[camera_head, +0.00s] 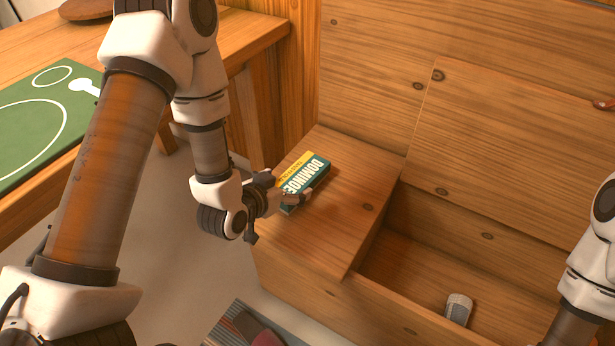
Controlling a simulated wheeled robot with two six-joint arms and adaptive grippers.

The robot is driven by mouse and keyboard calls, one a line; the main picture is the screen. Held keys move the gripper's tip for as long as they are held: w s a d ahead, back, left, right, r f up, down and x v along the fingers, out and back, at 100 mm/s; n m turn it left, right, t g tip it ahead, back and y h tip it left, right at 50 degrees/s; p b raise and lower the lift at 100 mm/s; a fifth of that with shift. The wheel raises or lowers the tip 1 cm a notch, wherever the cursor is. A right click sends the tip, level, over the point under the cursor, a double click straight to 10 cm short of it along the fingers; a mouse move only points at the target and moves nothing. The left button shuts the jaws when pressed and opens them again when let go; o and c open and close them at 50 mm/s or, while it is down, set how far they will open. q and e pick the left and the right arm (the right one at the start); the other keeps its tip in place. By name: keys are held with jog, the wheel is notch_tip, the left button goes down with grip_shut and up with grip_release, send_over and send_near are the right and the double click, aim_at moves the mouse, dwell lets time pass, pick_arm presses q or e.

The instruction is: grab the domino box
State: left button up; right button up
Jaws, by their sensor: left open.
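The domino box (308,178) is a small green box with a yellow band and white lettering. It lies flat on the wooden ledge to the left of an open compartment. My left gripper (287,190) is open at the near left end of the box, and its fingers overlap that end in the picture. Whether they touch the box I cannot tell. Of my right arm only links show at the right edge; its gripper is out of view.
A wooden table (258,30) with a green mat (30,160) stands at the left. A striped cloth or rug (232,322) lies at the bottom.

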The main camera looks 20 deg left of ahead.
aim_at(298, 176)
pick_arm(q)
jog(key=x, duration=0.1)
jog(key=b+x, duration=0.1)
jog(key=x, duration=0.1)
jog(key=b+x, duration=0.1)
jog(key=shift+w+a+f, duration=0.25)
jog(key=shift+f, duration=0.05)
jog(key=shift+w+f, duration=0.1)
jog(key=shift+w, duration=0.4)
jog(key=shift+s, duration=0.1)
jog(key=c, duration=1.3)
